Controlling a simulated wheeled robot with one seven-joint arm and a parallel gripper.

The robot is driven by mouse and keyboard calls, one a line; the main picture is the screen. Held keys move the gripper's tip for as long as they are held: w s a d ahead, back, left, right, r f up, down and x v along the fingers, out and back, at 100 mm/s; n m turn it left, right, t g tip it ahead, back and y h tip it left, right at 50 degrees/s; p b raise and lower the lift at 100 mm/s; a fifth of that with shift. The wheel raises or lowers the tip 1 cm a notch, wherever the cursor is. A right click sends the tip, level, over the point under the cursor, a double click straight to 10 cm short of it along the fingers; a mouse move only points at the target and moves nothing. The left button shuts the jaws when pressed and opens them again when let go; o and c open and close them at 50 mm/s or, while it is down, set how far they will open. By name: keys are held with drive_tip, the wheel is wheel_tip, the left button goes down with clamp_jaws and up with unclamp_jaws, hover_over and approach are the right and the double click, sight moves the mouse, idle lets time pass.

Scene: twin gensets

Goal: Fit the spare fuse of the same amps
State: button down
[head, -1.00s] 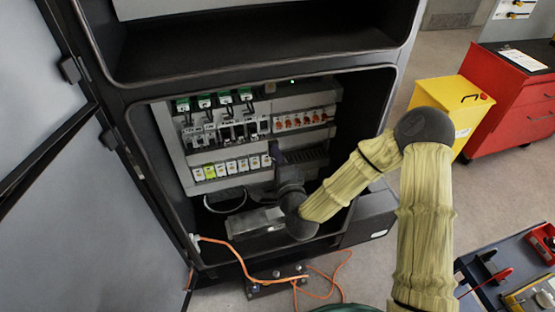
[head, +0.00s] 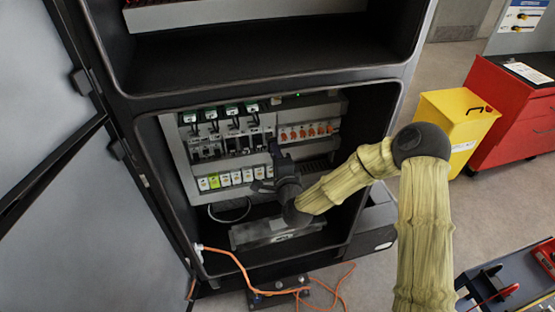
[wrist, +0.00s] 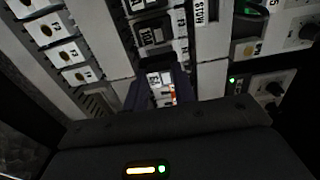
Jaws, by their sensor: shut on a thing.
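My gripper (head: 274,150) is inside the open lower cabinet, in front of the panel, near the right end of the lower row. In the wrist view its dark fingers (wrist: 158,88) are shut on a small white labelled block (wrist: 158,80) with an orange-red patch; its rating is too small to read. A row of white labelled fuse carriers (head: 224,180), one yellow-green, runs along the lower rail. Dark fuse holders (head: 208,148) sit on the rail above, partly behind my gripper. Whether the held block touches a holder I cannot tell.
Orange-red knobs (head: 308,132) line the panel's right side. A grey box (head: 262,232) lies on the cabinet floor below my arm. The cabinet's side walls are close around the arm. An orange cable (head: 240,268) hangs out at the front. A yellow bin (head: 452,118) and red cabinet (head: 515,112) stand outside right.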

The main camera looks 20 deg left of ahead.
drive_tip(key=shift+x, duration=0.85)
drive_tip(key=shift+w+a+b, duration=0.35)
drive_tip(key=shift+w+b, duration=0.1)
drive_tip(key=shift+b, duration=0.45)
idle(2.1)
drive_tip(key=c, duration=1.1)
unclamp_jaws()
drive_tip(key=shift+o, duration=0.2)
drive_tip(key=v, duration=1.4)
drive_tip(key=shift+d+r, duration=0.25)
drive_tip(key=shift+r, duration=0.05)
drive_tip(key=shift+p, duration=0.3)
drive_tip(key=p, duration=0.4)
drive_tip(key=shift+s+d+p, duration=0.15)
drive_tip(key=shift+d+p, duration=0.05)
drive_tip(key=shift+p, duration=0.1)
